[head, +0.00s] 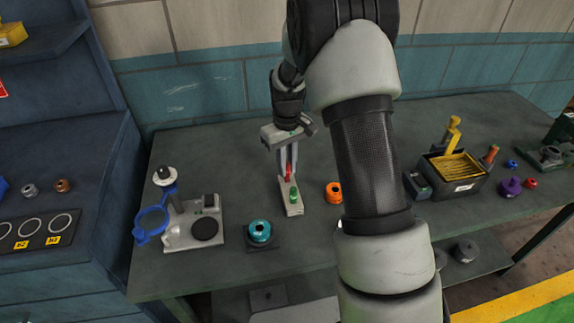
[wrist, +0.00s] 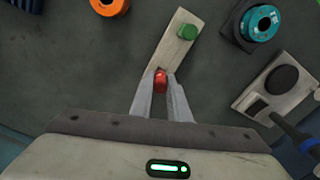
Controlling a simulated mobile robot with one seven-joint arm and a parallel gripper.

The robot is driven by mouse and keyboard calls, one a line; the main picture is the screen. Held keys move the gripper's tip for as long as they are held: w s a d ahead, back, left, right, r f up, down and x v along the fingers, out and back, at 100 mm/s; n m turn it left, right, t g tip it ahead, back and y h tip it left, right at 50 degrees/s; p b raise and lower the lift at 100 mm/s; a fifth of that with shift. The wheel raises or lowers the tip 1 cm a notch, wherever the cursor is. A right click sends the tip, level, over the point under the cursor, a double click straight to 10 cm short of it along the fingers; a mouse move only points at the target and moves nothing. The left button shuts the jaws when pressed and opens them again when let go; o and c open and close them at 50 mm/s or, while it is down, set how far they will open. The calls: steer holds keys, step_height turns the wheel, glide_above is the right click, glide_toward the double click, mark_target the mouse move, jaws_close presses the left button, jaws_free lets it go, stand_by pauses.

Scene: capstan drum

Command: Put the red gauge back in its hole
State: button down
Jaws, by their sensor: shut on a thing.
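The red gauge (wrist: 160,80) is between the two fingertips of my gripper (head: 287,172), which is shut on it. It also shows in the head view (head: 287,174), at the far end of a pale narrow block (head: 291,207). In the wrist view my gripper (wrist: 160,88) covers that end of the block (wrist: 172,52). The hole under the red gauge is hidden, and I cannot tell whether the gauge is in it or just above it. A green gauge (wrist: 187,31) stands upright at the block's other end.
An orange ring-shaped part (head: 333,192) lies right of the block. A teal spool (head: 259,231) on a dark base and a grey stand with a blue ring (head: 152,224) are to the left. A dark bin (head: 459,185) stands further right. Bare bench surrounds the block.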

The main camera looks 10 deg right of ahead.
steer(key=shift+f+b, duration=0.4)
steer(key=shift+f, duration=0.2)
stand_by(0.3)
stand_by(0.4)
steer(key=c, duration=1.6)
jaws_free()
step_height(320, 180, up, 18)
steer(key=shift+f+p, duration=0.25)
steer(key=shift+p, duration=0.2)
